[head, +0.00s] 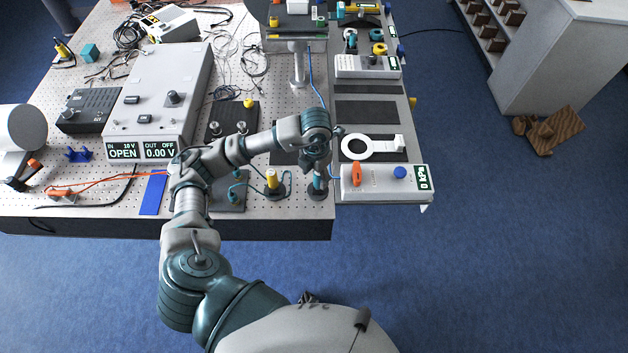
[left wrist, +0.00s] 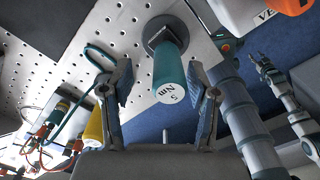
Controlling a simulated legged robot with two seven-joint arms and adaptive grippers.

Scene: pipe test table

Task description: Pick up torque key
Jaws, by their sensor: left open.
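The torque key is a teal cylinder (left wrist: 169,62) with a white end face marked "5 Nm". It stands in a dark round base near the table's front right corner. In the head view its teal body (head: 318,181) shows just below my left gripper (head: 318,158), which partly hides it. In the left wrist view my left gripper (left wrist: 162,76) is open, with one finger on each side of the key. I see gaps between the fingers and the key. My right gripper (left wrist: 263,66) shows small at the right of the wrist view; its jaw state is unclear.
A grey box (head: 385,190) with orange and blue knobs lies close on the right. A white ring wrench (head: 358,147) lies behind that box. The table's front edge is near.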

